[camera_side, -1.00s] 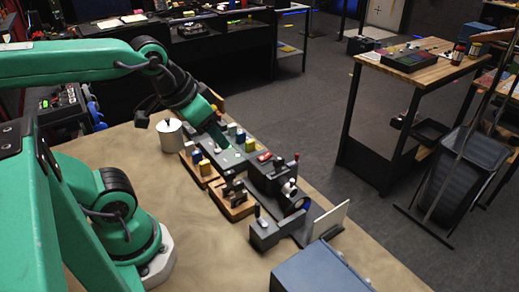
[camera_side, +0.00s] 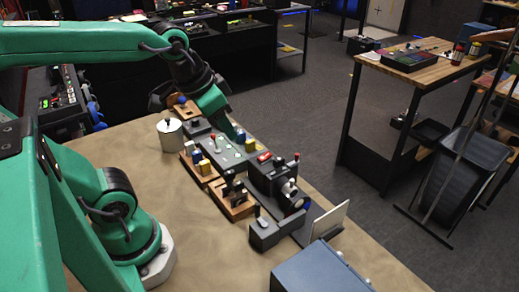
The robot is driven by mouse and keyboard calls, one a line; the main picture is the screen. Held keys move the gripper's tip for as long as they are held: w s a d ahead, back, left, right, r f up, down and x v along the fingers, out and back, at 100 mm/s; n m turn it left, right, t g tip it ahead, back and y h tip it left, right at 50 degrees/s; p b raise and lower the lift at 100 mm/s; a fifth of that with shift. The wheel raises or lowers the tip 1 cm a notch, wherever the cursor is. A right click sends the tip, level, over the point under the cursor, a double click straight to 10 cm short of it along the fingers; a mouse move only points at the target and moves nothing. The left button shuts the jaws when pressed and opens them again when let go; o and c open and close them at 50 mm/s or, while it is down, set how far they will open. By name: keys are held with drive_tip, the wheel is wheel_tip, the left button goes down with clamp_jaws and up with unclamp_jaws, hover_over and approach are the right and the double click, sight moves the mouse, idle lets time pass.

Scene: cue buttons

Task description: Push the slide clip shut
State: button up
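I cannot pick out the slide clip with certainty among the small parts. A red-knobbed lever (camera_side: 213,140) stands upright on the panel.
A lidded metal canister (camera_side: 171,135) stands left of the panel. Wooden bases (camera_side: 233,208) with small parts lie in front. A dark machine (camera_side: 275,178), an upright white plate (camera_side: 329,220) and a blue-grey box (camera_side: 318,272) stand to the right. The table's near left is clear.

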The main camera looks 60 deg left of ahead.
drive_tip(key=w+m+g, duration=0.2)
drive_tip(key=w+m, duration=0.2)
drive_tip(key=w, duration=0.6)
drive_tip(key=m+g, duration=0.3)
drive_tip(key=m, duration=0.1)
approach(297, 154)
drive_tip(key=shift+s+f, duration=0.15)
drive_tip(key=shift+s, duration=0.1)
drive_tip(key=shift+w+f, duration=0.25)
drive_tip(key=shift+f, duration=0.05)
drive_tip(key=shift+f, duration=0.1)
drive_tip(key=shift+f, duration=3.8)
drive_tip(key=shift+c, duration=0.4)
clamp_jaws()
